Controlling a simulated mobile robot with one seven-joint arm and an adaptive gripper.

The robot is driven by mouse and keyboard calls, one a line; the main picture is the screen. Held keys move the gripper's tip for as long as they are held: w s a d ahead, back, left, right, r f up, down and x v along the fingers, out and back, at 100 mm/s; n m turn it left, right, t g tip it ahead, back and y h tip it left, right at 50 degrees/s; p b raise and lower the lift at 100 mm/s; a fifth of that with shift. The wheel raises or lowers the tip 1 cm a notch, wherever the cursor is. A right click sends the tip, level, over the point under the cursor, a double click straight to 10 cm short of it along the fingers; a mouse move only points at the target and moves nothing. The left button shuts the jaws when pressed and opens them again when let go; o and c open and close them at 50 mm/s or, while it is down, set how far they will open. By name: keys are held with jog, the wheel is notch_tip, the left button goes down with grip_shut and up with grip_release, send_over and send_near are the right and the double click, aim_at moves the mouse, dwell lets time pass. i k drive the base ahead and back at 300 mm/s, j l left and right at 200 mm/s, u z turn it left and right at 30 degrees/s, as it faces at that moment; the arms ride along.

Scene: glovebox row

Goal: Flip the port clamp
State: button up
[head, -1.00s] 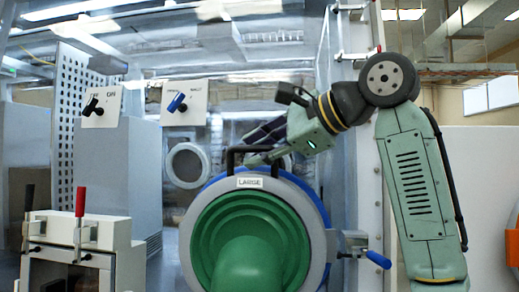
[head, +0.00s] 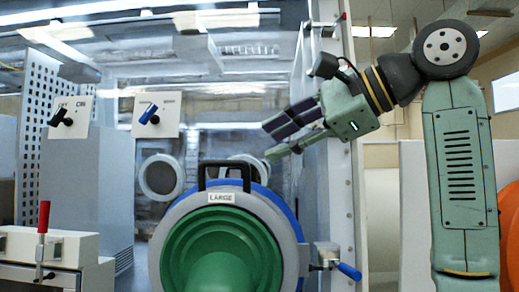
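The large round port (head: 278,215) has a grey and blue ring, a green glove (head: 222,255) in its middle, a black handle on top and a label reading "LARGE". The port clamp (head: 347,270) has a blue lever and a metal bracket, and sits at the port's lower right side. The lever points right and slightly down. My gripper (head: 283,139) is above the port's upper right, pointing left and down, well above the clamp. Its fingers look apart with nothing between them. It touches neither the port nor the clamp.
A white box with a red-handled toggle clamp (head: 43,217) stands at the lower left. Two switch plates (head: 156,117) with a black and a blue knob are behind. A vertical metal frame post (head: 343,170) stands right of the port, close behind my gripper.

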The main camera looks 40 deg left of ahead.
aim_at(355, 275)
jog(key=k, duration=1)
